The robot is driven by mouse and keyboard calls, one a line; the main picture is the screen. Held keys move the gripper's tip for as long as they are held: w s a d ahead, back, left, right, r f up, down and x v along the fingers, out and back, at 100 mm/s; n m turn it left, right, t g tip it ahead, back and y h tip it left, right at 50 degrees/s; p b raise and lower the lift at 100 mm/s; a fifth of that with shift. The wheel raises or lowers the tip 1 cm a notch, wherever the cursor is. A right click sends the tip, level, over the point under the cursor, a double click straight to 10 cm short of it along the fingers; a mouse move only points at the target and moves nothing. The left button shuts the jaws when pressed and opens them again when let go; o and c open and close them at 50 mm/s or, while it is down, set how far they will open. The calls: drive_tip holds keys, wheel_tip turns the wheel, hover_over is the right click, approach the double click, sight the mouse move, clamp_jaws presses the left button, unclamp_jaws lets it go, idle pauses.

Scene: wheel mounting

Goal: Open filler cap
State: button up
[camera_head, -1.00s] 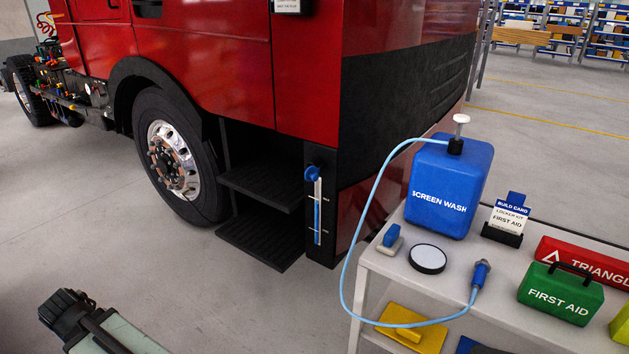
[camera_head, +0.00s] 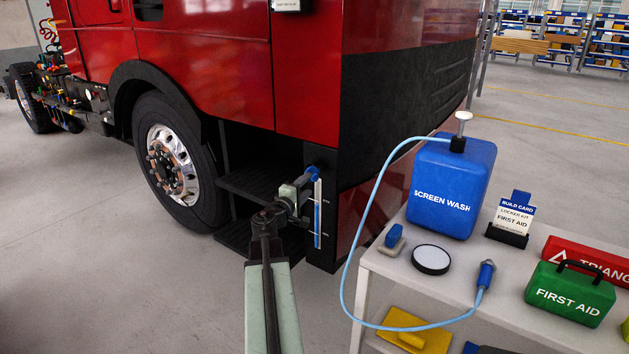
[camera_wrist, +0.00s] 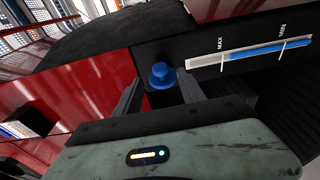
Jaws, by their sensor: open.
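The blue filler cap (camera_wrist: 163,74) sits on the dark panel at the truck's corner, just above the level gauge. In the head view the cap (camera_head: 312,172) is partly covered by my gripper (camera_head: 306,180). In the wrist view my gripper (camera_wrist: 158,92) is open, with one finger on each side of the cap. Whether the fingers touch the cap cannot be told. The level gauge (camera_wrist: 250,51) shows blue fluid and MAX and MIN marks. It also shows in the head view (camera_head: 318,215).
Black steps (camera_head: 262,190) and the front wheel (camera_head: 170,160) lie left of my arm. At right, a bench (camera_head: 385,262) holds the blue screen wash container (camera_head: 452,185), its hose, a round black-and-white disc (camera_head: 431,260) and a green first aid box (camera_head: 570,293).

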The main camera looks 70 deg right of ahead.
sight(315, 178)
drive_tip(key=d, duration=0.7)
drive_tip(key=shift+s, duration=0.35)
drive_tip(key=shift+c, duration=0.2)
